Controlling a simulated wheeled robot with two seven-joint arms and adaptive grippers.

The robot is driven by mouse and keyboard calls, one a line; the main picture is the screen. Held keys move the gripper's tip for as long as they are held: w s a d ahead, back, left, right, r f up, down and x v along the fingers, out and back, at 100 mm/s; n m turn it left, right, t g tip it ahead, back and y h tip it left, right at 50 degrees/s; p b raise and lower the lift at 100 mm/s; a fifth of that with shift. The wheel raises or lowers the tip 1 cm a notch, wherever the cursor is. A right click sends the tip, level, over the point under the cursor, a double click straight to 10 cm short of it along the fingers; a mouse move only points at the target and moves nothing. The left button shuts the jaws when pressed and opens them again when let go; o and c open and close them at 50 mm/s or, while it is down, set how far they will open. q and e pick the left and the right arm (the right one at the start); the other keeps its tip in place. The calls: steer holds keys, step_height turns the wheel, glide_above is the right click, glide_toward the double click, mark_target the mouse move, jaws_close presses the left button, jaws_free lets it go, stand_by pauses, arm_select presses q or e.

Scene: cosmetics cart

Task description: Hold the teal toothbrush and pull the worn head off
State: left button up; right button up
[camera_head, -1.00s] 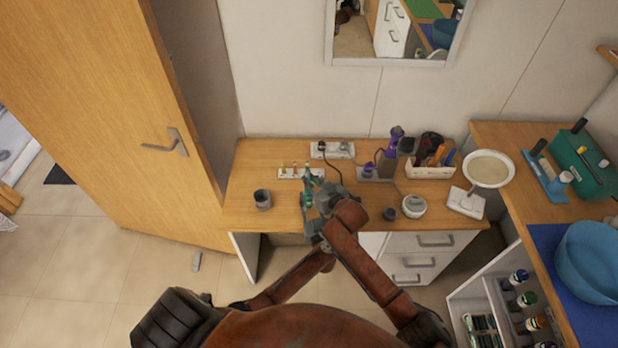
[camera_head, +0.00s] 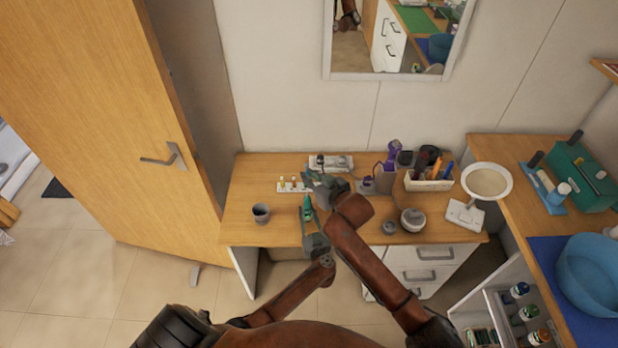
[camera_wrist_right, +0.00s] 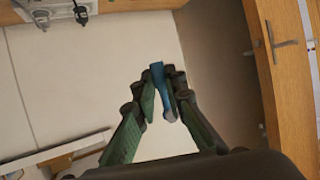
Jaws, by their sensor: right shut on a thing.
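My left gripper (camera_head: 308,222), the lower one, is closed around the teal toothbrush (camera_head: 307,205), whose green body sticks up from it above the desk's front part. My right gripper (camera_head: 310,180) is above and apart from it. In the right wrist view the right gripper (camera_wrist_right: 162,90) is shut on a small blue piece with a pale end, which looks like the worn head (camera_wrist_right: 158,74). That piece is too small to make out in the head view. A narrow white holder with several small coloured heads (camera_head: 291,186) lies just left of the right gripper.
A grey cup (camera_head: 261,213) stands left on the desk (camera_head: 240,190). A power strip (camera_head: 335,162) lies at the back. A purple device (camera_head: 384,175), a white organiser (camera_head: 428,182), a round white container (camera_head: 412,219) and a mirror (camera_head: 487,181) stand right.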

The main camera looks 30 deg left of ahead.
arm_select(q)
steer(key=o, duration=0.5)
steer(key=shift+o, duration=0.2)
steer(key=shift+d, duration=0.1)
